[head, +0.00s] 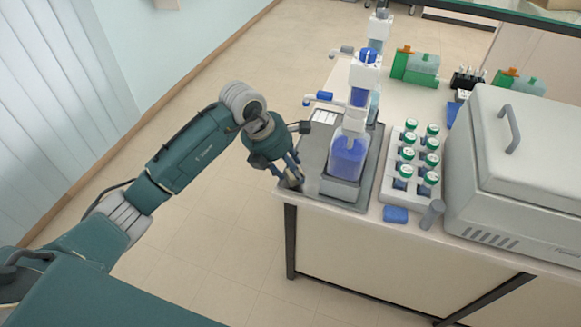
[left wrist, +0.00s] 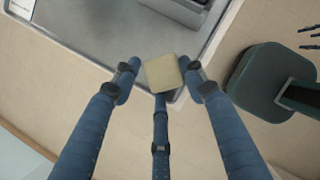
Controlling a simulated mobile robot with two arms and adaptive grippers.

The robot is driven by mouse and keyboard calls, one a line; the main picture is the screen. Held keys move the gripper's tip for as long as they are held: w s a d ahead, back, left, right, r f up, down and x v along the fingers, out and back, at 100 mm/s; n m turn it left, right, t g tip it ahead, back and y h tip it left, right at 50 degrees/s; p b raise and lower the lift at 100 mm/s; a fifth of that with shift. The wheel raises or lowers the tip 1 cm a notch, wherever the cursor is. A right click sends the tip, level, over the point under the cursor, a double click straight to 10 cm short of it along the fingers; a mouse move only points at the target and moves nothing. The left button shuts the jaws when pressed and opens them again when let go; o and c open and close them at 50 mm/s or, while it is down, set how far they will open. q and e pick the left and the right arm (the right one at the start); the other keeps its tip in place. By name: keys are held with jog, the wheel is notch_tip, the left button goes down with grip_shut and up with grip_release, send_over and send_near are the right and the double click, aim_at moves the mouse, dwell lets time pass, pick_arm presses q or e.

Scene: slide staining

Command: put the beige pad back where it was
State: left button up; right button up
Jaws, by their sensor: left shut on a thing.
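The beige pad (left wrist: 162,73) is a small square block held between the fingers of my left gripper (left wrist: 160,82). In the head view my left gripper (head: 293,180) is over the front left corner of the grey tray (head: 366,190), near the counter's edge, and its fingers mostly hide the pad. In the left wrist view the pad shows in front of the tray's corner (left wrist: 100,45). I cannot tell whether it touches the tray. My right gripper does not show in the head view.
A dispenser bottle with blue liquid (head: 347,157) stands on the tray, right of my gripper. A white rack (head: 392,197) of green-capped bottles and a large grey machine (head: 520,170) are farther right. A blue block (head: 395,215) lies before the rack. Open floor is left of the counter.

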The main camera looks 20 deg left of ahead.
pick_arm(q)
jog(key=shift+s+f+b, duration=0.1)
jog(key=shift+f+b, duration=0.5)
jog(key=o, duration=0.7)
jog(key=shift+s, duration=0.1)
jog(key=shift+o, duration=1.1)
jog(key=shift+f, duration=0.1)
jog(key=shift+r, duration=0.2)
jog(key=shift+w+r+p, duration=0.2)
jog(key=shift+r+p, duration=0.15)
jog(key=shift+p, duration=0.2)
jog(key=b+v, duration=0.2)
jog(key=v, duration=1)
jog(key=shift+r, duration=0.25)
